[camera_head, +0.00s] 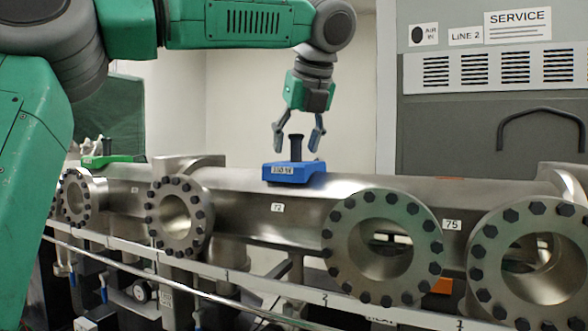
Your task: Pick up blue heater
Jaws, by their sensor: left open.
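The blue heater (290,173) sits on top of the horizontal steel pipe, near the middle of the view. It has a flat blue base with a white label and a black upright post (296,148). My left gripper (298,138) points down above the heater, with its fingers open on either side of the post's upper part. I cannot tell whether a finger touches the post. My right gripper is not in view.
The steel pipe (240,205) has several bolted flanges facing me (383,250). A green heater-like piece (107,160) sits farther left. A grey cabinet (480,120) with a black handle stands behind at right. A rail (250,285) runs below.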

